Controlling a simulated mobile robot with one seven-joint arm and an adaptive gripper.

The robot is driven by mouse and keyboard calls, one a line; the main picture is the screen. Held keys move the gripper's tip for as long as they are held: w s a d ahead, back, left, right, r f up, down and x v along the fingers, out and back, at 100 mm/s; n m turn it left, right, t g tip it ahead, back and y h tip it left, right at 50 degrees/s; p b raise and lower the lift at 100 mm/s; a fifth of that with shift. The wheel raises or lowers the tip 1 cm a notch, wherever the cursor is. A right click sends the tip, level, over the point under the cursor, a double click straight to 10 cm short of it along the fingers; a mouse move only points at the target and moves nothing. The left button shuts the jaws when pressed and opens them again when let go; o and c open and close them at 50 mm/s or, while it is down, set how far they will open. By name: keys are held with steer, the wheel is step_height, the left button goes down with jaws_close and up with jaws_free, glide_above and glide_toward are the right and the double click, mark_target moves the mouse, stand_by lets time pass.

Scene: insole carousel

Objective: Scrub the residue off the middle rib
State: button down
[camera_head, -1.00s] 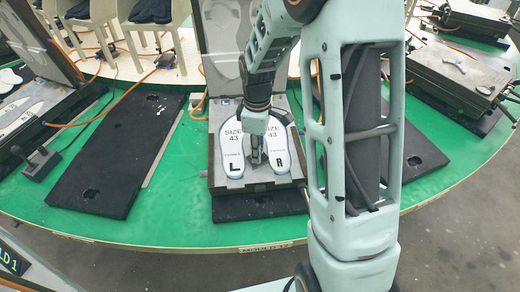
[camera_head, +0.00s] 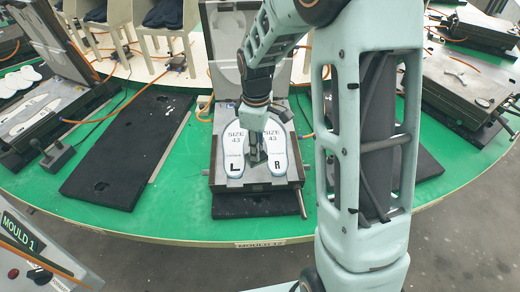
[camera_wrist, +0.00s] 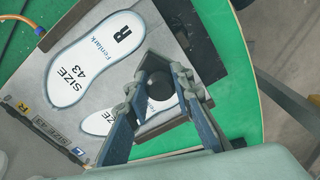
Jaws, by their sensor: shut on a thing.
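The open mould (camera_head: 213,178) holds two white insoles marked size 43, the left one (camera_head: 234,150) lettered L and the right one (camera_head: 277,150) lettered R. The middle rib (camera_wrist: 97,98) is the grey strip between them, partly hidden by my gripper. My gripper (camera_head: 255,155) points down over this strip, between the insoles. In the wrist view its fingers (camera_wrist: 160,82) are closed around a dark, round-topped tool (camera_wrist: 161,85). The tool's lower end is hidden, so I cannot tell whether it touches the rib. No residue can be made out.
The mould's raised lid (camera_head: 232,75) stands behind my gripper. A black mat (camera_head: 125,150) lies left on the green carousel (camera_head: 180,215). Another mould (camera_head: 465,80) is at the right. A control panel (camera_head: 40,255) is at the lower left.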

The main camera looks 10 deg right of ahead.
step_height(320, 180, up, 2)
steer(key=shift+p, duration=0.45)
